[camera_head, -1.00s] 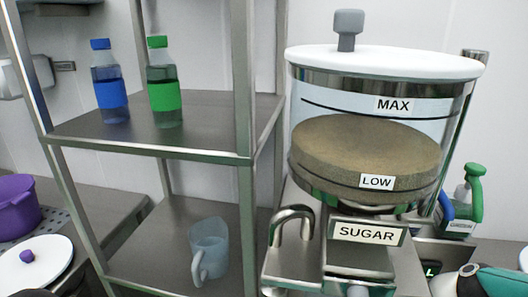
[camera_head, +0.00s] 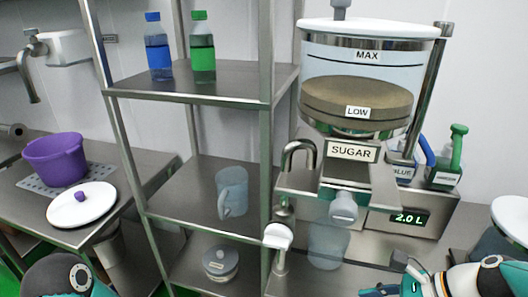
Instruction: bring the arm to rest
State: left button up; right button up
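My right arm comes in at the lower right, and its gripper (camera_head: 382,275) is at the bottom edge, right of the clear jug under the dispenser. Its two fingers look spread apart with nothing between them, though the lower one is partly cut off. My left arm (camera_head: 62,277) shows only as a dark and teal link at the bottom left corner. Its gripper is outside the view.
A steel shelf (camera_head: 190,88) holds two bottles and a jug (camera_head: 231,192). A purple pot (camera_head: 57,158) and white lid (camera_head: 82,205) sit left.

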jog(key=s+a+f+n+g+h, duration=0.1)
jog(key=s+a+f+n+g, duration=0.3)
jog(key=f, duration=0.7)
jog(key=s+a+f+n+h, duration=0.1)
jog(key=s+a+f+n, duration=0.1)
jog(key=s+f+n, duration=0.6)
jog(key=s+a+f+n+g+h, duration=0.2)
jog(key=s+a+f+g, duration=0.1)
jog(key=f, duration=1)
jog(key=w+n+t, duration=0.1)
jog(key=n, duration=0.1)
jog(key=w+n+t, duration=0.1)
jog(key=w+n, duration=0.1)
jog(key=w+d+n+t, duration=0.1)
jog(key=w+n, duration=0.1)
jog(key=shift+w+f+t, duration=0.15)
jog(key=shift+f+t, duration=0.2)
jog(key=shift+t, duration=0.05)
jog(key=shift+a, duration=0.1)
